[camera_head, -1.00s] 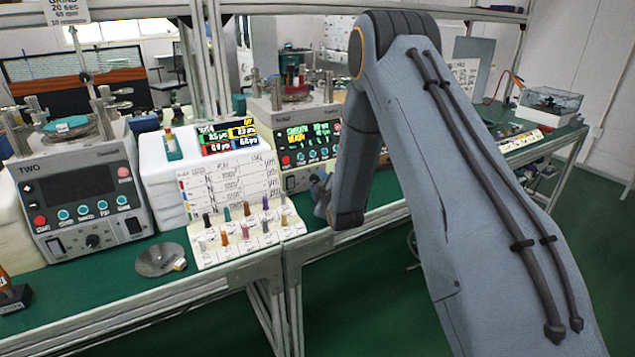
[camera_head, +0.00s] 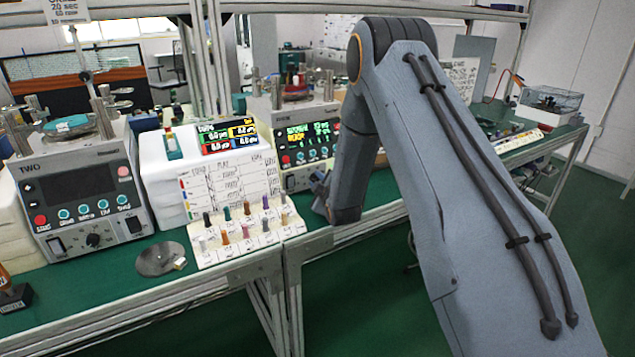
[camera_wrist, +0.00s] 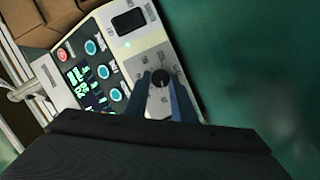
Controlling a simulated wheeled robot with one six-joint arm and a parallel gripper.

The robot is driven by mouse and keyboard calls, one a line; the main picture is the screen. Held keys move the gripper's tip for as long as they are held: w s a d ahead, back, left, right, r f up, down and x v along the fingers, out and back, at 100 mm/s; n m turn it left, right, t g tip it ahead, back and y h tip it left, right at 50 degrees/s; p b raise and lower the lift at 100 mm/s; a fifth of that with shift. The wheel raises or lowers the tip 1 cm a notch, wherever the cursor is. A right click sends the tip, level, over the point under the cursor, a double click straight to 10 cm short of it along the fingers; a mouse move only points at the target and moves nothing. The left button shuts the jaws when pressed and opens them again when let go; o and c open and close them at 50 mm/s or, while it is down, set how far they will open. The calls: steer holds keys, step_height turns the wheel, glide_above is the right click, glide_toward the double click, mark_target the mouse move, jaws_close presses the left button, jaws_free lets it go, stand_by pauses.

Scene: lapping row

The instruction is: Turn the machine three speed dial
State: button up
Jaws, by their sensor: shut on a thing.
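The machine with the lit screen stands right of the white box in the head view, its panel (camera_head: 306,146) partly hidden by my arm. In the wrist view its panel (camera_wrist: 95,75) shows tilted, with blue buttons, a red button and a black rocker switch. The black speed dial (camera_wrist: 160,77) sits on the lower panel. My gripper (camera_wrist: 161,82) has one finger on each side of the dial and is shut on it. In the head view the dial is hidden and only dark parts of my gripper (camera_head: 321,188) show at the machine's front.
Machine TWO (camera_head: 75,190) stands at the left with a dark screen. A rack of coloured pegs (camera_head: 240,232) and a metal disc (camera_head: 161,258) lie on the green bench near its front edge. A clear-lidded box (camera_head: 548,103) sits at the far right.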

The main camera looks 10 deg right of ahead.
steer(key=m, duration=0.2)
steer(key=m+g+y, duration=0.1)
steer(key=shift+w+d+r+m+y, duration=0.1)
steer(key=shift+d+m+y, duration=0.1)
steer(key=shift+m+y, duration=0.15)
steer(key=m, duration=0.1)
steer(key=m+y, duration=0.1)
steer(key=m+g+y, duration=0.1)
steer(key=m, duration=0.1)
steer(key=shift+d, duration=0.25)
steer(key=m+y, duration=0.2)
steer(key=m, duration=0.2)
steer(key=shift+w+d+g, duration=0.1)
steer(key=shift+d+g, duration=0.05)
steer(key=shift+g, duration=0.15)
steer(key=m+y, duration=0.1)
steer(key=m, duration=0.1)
steer(key=m+y, duration=0.1)
steer(key=shift+d+f+m, duration=0.15)
steer(key=shift+f+m, duration=0.05)
steer(key=shift+m, duration=0.15)
steer(key=o, duration=1.1)
steer(key=shift+c, duration=0.2)
